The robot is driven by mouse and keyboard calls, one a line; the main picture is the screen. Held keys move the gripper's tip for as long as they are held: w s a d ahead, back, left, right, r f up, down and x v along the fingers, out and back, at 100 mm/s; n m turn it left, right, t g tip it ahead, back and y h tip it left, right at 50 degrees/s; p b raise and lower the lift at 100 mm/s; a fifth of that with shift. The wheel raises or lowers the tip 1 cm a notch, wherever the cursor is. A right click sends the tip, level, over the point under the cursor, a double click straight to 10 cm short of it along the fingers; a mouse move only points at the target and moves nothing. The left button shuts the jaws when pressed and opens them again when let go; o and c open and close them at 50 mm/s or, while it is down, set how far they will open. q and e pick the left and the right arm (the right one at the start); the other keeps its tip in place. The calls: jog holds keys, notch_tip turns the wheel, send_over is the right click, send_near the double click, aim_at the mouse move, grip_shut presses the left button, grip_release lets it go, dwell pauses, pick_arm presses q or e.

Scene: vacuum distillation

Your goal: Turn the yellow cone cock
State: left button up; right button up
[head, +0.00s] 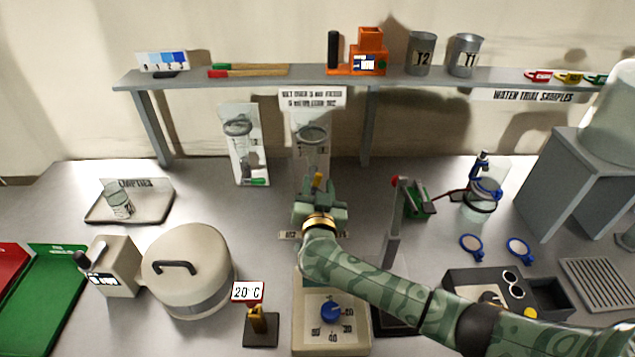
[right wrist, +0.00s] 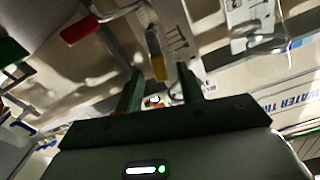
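The yellow cone cock (head: 319,181) shows as a small upright yellow piece just beyond my right gripper (head: 317,193) in the head view, in front of a tall glass-and-label panel. In the right wrist view the yellow piece (right wrist: 158,66) lies ahead of the two fingertips (right wrist: 161,72), roughly between them. The fingers are apart, with a gap between them, and hold nothing that I can see. Whether a finger touches the cock cannot be told. My right arm hides much of what stands below the gripper. My left gripper is in neither view.
A grey shelf (head: 300,77) spans the back. A beige pot (head: 187,270) and a 20°C sign (head: 248,291) stand to the left. A hotplate with a blue knob (head: 331,312) is in front. A red-tipped stand (head: 396,182) and a flask (head: 482,200) are to the right.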

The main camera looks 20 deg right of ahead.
aim_at(318, 180)
jog(key=shift+b+x, duration=0.3)
jog(key=shift+x, duration=1.25)
grip_shut()
